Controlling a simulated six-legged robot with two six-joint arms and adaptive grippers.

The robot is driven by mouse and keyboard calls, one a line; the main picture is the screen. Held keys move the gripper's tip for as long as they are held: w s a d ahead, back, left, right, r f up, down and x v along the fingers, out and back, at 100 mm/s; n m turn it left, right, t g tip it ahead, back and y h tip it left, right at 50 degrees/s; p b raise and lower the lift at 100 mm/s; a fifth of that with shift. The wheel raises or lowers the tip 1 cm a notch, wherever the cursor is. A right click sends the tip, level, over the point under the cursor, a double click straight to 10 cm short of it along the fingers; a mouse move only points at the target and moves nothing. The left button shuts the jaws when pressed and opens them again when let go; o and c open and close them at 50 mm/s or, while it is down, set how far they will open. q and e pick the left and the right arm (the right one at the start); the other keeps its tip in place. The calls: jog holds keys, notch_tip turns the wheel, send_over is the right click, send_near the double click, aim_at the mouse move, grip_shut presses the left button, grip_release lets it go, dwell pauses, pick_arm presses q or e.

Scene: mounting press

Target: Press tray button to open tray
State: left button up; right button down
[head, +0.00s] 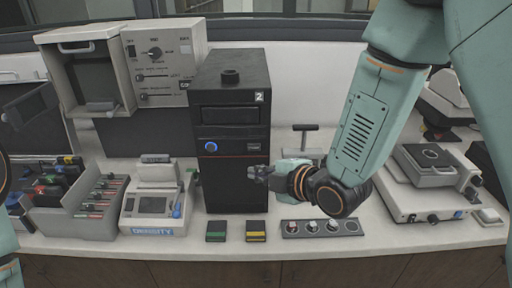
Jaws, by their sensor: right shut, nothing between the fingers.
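The black tower machine (230,165), marked 2, stands upright at the middle of the counter. Its front has a dark slot panel (230,115) near the top and a round blue button (211,147) below it on the left. I cannot tell from its looks whether the panel is the tray. My right gripper (254,173) is shut and empty. It points left in front of the tower's lower right front, below and to the right of the blue button. I cannot tell whether it touches the tower. My left gripper is not in view.
A strip with several round knobs (290,229) lies under my right forearm. Two small black boxes, one with a green stripe (216,231) and one with a yellow stripe (256,231), lie before the tower. A density meter (155,205) stands left, a flat white device (430,185) right.

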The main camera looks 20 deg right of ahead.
aim_at(254, 147)
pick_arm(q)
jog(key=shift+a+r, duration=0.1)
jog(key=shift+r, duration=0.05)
pick_arm(e)
jog(key=w+d, duration=0.1)
jog(key=w, duration=0.5)
jog(key=shift+w+d, duration=0.25)
jog(key=shift+d, duration=0.15)
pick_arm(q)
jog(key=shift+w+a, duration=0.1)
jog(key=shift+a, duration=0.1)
pick_arm(e)
jog(key=shift+w+a, duration=0.15)
jog(key=shift+a, duration=0.1)
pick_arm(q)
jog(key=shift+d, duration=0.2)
pick_arm(e)
jog(key=shift+d, duration=0.25)
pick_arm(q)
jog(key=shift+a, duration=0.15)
pick_arm(e)
jog(key=shift+a, duration=0.25)
jog(key=shift+d, duration=0.2)
jog(key=shift+a, duration=0.1)
